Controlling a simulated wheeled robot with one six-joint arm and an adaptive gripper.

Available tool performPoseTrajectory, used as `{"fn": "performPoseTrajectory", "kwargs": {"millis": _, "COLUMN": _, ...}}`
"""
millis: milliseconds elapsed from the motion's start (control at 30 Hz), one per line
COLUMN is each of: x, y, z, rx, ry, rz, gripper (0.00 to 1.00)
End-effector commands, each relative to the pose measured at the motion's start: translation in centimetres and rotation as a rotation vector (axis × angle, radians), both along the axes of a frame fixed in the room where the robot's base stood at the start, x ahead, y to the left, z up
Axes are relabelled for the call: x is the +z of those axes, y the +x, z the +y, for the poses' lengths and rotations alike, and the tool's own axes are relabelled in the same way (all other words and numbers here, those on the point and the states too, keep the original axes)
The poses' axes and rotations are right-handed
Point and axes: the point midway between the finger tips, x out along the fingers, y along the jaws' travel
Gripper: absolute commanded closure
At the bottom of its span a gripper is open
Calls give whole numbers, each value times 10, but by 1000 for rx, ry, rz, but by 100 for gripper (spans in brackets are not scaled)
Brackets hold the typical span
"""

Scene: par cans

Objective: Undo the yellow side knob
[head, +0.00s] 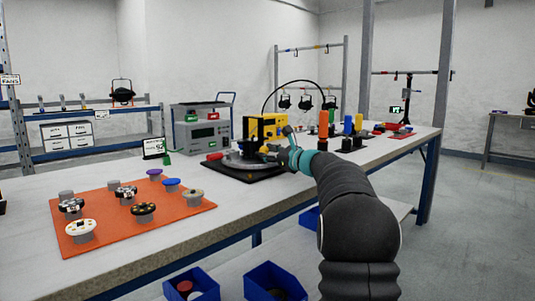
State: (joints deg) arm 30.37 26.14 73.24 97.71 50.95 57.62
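A yellow block-shaped unit (258,127) stands on a workbench, behind a round grey metal plate (237,161) on a black base (247,174). I cannot make out a separate yellow side knob; it is too small to tell or hidden. My arm reaches in from the lower right, and my gripper (274,152), beyond a teal ring, is at the right side of the unit, close in front of it. The fingers are small and overlap the unit in the picture, so I cannot tell whether they touch it, or are open or shut.
An orange mat (102,240) with several small knob-like parts lies at the bench's left. A grey powered box (200,132) stands behind. Orange, yellow and blue upright tools (323,124) stand right of my gripper. Blue bins (276,281) sit below the bench.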

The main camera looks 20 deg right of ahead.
Motion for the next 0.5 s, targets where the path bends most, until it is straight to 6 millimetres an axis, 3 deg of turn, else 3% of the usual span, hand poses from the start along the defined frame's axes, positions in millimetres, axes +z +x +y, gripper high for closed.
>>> {"fn": "performPoseTrajectory", "kwargs": {"millis": 233, "x": 1, "y": -18, "z": -8, "rx": -3, "ry": 0, "rz": 0, "gripper": 57}}
{"fn": "performPoseTrajectory", "kwargs": {"millis": 500, "x": 0, "y": -68, "z": -26, "rx": -3, "ry": 0, "rz": 0, "gripper": 57}}
